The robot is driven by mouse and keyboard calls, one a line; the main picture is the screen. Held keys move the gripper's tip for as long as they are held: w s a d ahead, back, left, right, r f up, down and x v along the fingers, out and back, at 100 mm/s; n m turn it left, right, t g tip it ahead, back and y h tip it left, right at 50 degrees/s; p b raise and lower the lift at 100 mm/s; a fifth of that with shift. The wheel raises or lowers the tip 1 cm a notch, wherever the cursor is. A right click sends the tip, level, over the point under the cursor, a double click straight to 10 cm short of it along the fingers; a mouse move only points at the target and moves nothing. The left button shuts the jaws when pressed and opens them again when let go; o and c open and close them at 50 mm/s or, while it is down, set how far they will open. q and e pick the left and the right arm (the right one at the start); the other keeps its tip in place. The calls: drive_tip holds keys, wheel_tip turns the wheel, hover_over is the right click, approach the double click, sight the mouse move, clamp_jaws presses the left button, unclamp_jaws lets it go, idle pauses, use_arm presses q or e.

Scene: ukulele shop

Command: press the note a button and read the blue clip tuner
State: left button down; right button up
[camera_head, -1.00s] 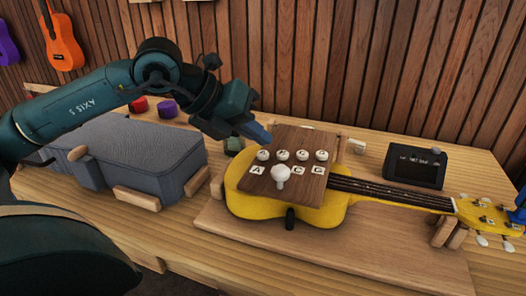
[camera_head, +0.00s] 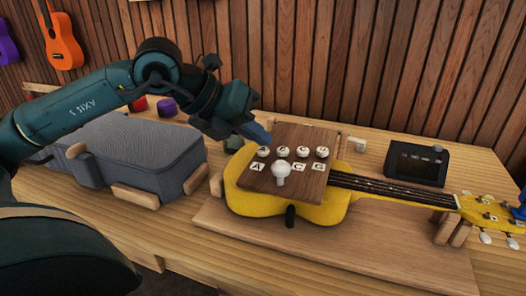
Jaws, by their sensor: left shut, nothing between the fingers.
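A yellow ukulele (camera_head: 238,196) lies on a wooden board with a dark wooden panel (camera_head: 314,182) on its body. The panel has several round white buttons in a row. The note A button (camera_head: 263,152) is leftmost, above the "A" label. A white knob (camera_head: 281,169) hides one label. My left gripper (camera_head: 259,134) is shut and empty, its blue tip just behind and above the A button; I cannot tell whether they touch. The blue clip tuner (camera_head: 521,206) is on the headstock, cut off by the right edge; its reading is not visible. My right gripper is not in view.
A black device with a screen (camera_head: 416,164) stands behind the ukulele neck. A grey case (camera_head: 135,150) lies between wooden blocks on the left. Red (camera_head: 138,104) and purple (camera_head: 167,107) items sit behind it. A slatted wall closes off the back.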

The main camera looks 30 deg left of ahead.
use_arm(q)
drive_tip(key=shift+f+b, duration=0.6)
idle(0.7)
drive_tip(key=shift+r, duration=0.15)
drive_tip(key=shift+r+p, duration=0.75)
drive_tip(key=shift+r, duration=0.1)
drive_tip(key=shift+r, duration=0.15)
wheel_tip(320, 180, up, 5)
drive_tip(key=p, duration=0.4)
idle(0.7)
